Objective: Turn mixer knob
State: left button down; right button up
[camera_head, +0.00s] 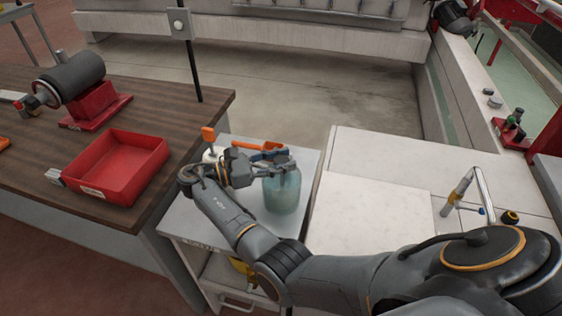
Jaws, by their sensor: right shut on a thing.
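My right gripper (282,166) reaches in from the right and is at the top of a blue-tinted glass jar (283,195). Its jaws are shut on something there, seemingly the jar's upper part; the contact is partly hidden. An orange piece (258,146) shows just behind the gripper. A white container (213,155) and an upright orange part (208,134) are partly hidden behind my right wrist. No knob clearly marked as a mixer knob can be made out. My left gripper is not in view.
The jar stands on a small grey cart (190,222). Left is a wooden table with a red tray (117,167) and a dark roller on a red base (95,103). Right is a white counter (372,205) with a curved tap (484,184). A pole (193,72) rises behind.

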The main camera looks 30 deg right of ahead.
aim_at(282, 159)
jog(key=shift+r, duration=0.1)
jog(key=o, duration=1.2)
jog(key=shift+d, duration=0.1)
notch_tip(282, 159, up, 10)
jog(key=shift+f, duration=0.1)
